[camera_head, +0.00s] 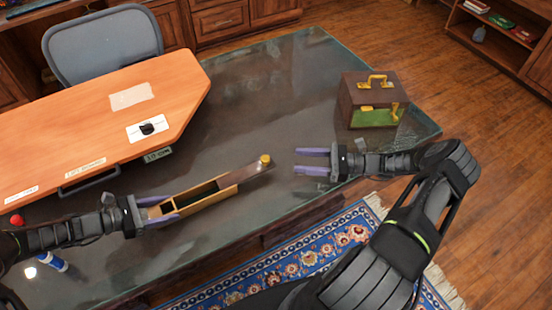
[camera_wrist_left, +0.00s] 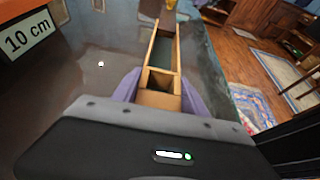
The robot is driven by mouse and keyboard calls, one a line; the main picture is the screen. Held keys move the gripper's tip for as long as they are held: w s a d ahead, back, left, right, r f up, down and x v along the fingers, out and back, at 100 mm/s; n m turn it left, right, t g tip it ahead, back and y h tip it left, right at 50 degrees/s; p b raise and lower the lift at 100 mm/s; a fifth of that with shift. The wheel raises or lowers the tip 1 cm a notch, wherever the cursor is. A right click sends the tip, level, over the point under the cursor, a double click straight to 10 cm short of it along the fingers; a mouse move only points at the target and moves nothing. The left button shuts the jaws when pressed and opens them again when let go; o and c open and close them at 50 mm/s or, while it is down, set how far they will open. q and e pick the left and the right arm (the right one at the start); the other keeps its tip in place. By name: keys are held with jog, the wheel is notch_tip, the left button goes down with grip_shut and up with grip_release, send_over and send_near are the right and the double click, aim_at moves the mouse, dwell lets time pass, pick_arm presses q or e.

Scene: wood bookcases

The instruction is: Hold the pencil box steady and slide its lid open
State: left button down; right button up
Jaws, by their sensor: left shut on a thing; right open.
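The pencil box (camera_head: 197,201) is a narrow light-wood box lying on the glass-topped table, with its open inside showing. Its dark lid (camera_head: 246,175) sticks far out past the box's right end, and a small yellow knob (camera_head: 265,160) sits near the lid's far end. My left gripper (camera_head: 160,211) is shut on the near left end of the box. The left wrist view shows the purple fingers on both sides of the box (camera_wrist_left: 160,98). My right gripper (camera_head: 313,161) is open and empty, a short way right of the knob, with its fingers pointing left.
An orange board (camera_head: 90,120) with labels and a handle lies at the left. A brown case (camera_head: 362,96) with yellow latches stands at the back right. A red ball (camera_head: 17,219) and a blue-white object (camera_head: 52,262) are near my left arm. The middle glass is clear.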

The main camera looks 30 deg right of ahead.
pick_arm(q)
jog(key=c, duration=0.5)
grip_release()
jog(key=shift+a, duration=0.15)
jog(key=v, duration=1.1)
jog(key=shift+a+r, duration=0.15)
jog(key=shift+a, duration=0.2)
